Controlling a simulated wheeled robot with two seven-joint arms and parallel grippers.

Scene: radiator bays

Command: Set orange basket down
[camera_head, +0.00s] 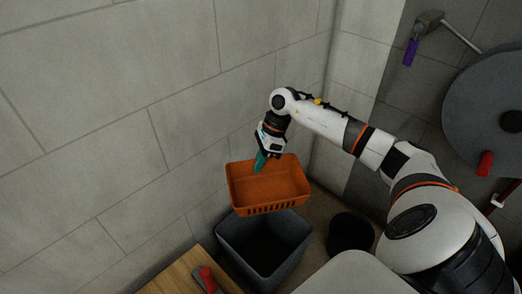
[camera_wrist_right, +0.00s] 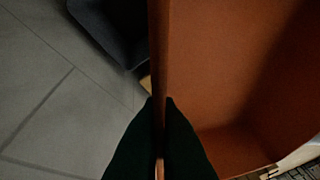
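The orange basket (camera_head: 270,190) hangs from my right gripper (camera_head: 262,160) in the head view, roughly level and empty. It appears above a dark grey bin (camera_head: 240,250), near the tiled wall. In the right wrist view, the two dark fingertips of my right gripper (camera_wrist_right: 160,110) are shut on the basket's orange wall (camera_wrist_right: 160,50), one on each side. The basket's inside (camera_wrist_right: 230,70) fills the right of that view. My left gripper is not in view.
A wooden surface (camera_head: 178,276) with a red-handled tool (camera_head: 208,278) lies at bottom left. A black round container (camera_head: 350,234) stands right of the bin. A large grey disc (camera_head: 490,105) and a purple-handled hammer (camera_head: 411,52) are at upper right. The tiled wall (camera_head: 120,130) is close on the left.

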